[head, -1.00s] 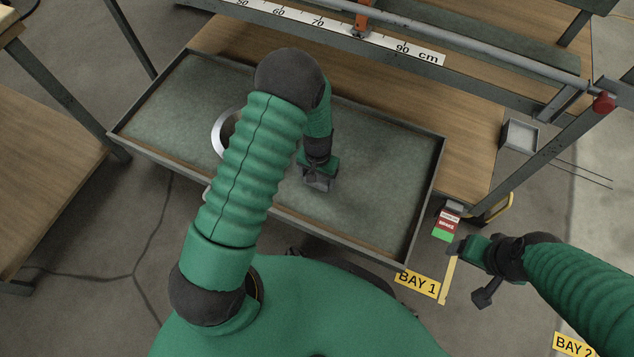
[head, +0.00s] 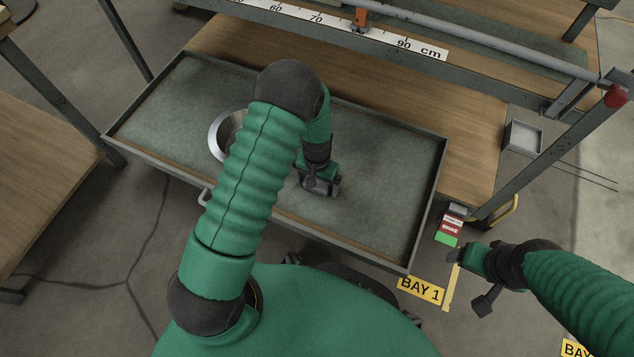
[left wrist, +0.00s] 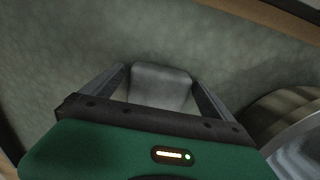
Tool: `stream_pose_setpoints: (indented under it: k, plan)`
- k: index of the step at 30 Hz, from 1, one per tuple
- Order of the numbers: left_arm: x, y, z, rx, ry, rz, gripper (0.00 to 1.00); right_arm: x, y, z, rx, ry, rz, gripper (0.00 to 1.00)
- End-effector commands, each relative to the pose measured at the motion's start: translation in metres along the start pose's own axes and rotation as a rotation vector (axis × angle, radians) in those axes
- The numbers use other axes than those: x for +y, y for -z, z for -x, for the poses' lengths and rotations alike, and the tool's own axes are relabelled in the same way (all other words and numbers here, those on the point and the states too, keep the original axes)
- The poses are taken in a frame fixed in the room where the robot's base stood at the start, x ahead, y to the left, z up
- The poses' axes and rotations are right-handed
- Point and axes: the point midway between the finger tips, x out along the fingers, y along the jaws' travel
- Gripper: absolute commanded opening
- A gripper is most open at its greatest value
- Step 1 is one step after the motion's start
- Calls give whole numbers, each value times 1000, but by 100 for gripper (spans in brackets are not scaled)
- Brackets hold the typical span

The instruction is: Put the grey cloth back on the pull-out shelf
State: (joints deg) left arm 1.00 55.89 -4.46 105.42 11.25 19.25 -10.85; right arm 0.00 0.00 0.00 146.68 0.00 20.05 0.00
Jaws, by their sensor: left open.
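The pull-out shelf (head: 385,200) is a shallow tray with a dull green-grey surface and a raised dark rim, extended in front of the bench. My left gripper (head: 319,191) is low over its middle, pointing down. In the left wrist view its fingers (left wrist: 160,88) are open, with a small pale grey piece, seemingly the grey cloth (left wrist: 160,84), between them against the shelf surface. I cannot tell whether the fingers touch it. The head view mostly hides the cloth behind the gripper. My right gripper (head: 468,262) is off the shelf's right corner; its jaw state is unclear.
A round metal bowl (head: 221,128) sits on the shelf left of my left arm, partly hidden. It also shows in the left wrist view (left wrist: 290,115). A rail with a ruler (head: 345,30) crosses behind the shelf. The shelf's right part is clear. A small grey box (head: 523,137) hangs at right.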

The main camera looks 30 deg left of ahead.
Motion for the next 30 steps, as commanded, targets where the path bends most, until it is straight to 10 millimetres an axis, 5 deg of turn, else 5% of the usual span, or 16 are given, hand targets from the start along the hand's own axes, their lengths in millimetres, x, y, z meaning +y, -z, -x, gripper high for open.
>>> stream_pose_setpoints:
  k: [5,15,23,26,30]
  plan:
    - [0,1,18,2,0,0,98,0,3,12,0,0,0,75]
    - [0,0,104,1,0,-1,98,0,16,68,0,0,0,75]
    - [2,-2,138,15,-2,-1,98,0,18,77,0,0,0,75]
    - [10,-15,181,61,-9,-8,98,0,18,76,0,0,0,75]
    - [21,-59,248,147,-14,-29,98,0,18,76,0,0,0,75]
